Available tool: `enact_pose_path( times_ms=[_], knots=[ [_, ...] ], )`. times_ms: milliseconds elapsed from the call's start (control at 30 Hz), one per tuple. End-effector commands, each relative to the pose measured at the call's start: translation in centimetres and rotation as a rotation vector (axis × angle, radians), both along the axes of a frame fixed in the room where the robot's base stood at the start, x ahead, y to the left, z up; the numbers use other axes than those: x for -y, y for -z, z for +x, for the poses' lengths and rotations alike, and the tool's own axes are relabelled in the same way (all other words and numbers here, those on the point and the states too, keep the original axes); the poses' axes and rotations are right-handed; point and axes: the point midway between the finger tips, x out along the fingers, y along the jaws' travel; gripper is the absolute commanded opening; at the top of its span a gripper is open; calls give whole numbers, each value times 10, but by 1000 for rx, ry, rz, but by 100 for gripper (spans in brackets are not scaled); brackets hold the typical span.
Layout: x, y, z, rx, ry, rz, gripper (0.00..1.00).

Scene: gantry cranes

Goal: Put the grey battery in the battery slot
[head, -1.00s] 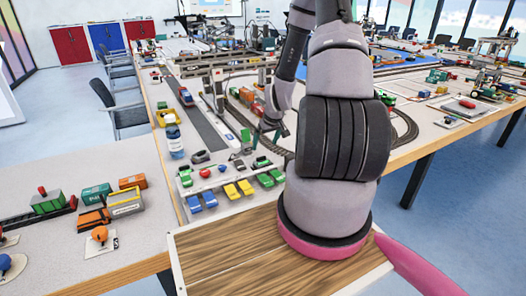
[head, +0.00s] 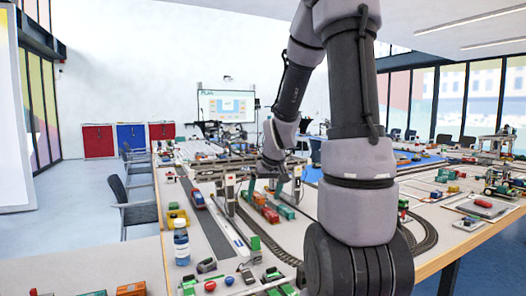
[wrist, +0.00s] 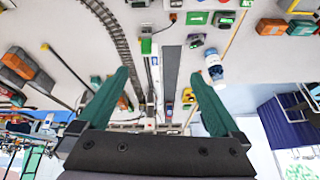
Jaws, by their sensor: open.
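My gripper (head: 273,184) is raised over the long table in the head view, near the gantry crane. In the wrist view its two teal fingers (wrist: 160,76) are wide apart with nothing held between them. A small dark grey block (head: 207,266) lies on the near part of the table in the head view, and a similar one (wrist: 196,40) shows near the top of the wrist view. I cannot tell whether it is the grey battery. I cannot pick out the battery slot for certain in either view.
A white-and-blue bottle (head: 181,245) stands at the table's left edge; it also shows in the wrist view (wrist: 214,66). A green block (head: 255,243) stands beside the dark road strip. Toy wagons (head: 262,205) and curved track (head: 425,238) lie to the right.

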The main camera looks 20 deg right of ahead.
Motion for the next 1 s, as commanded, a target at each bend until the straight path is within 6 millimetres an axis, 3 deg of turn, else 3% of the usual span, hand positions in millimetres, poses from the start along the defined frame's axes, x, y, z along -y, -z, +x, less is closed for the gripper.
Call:
enact_pose_path(
  times_ms=[33, 200, 400, 600, 700, 1000],
  knots=[
    [-10, -26, -10, 24, 10, 8, 100],
    [-41, -90, -56, 64, 66, 70, 100],
    [-70, -145, -124, 105, 128, 176, 100],
    [-85, -171, -176, 121, 168, 270, 100],
    [-88, -175, -188, 122, 177, 293, 100],
    [-89, -177, -193, 120, 183, 304, 100]
  ],
)
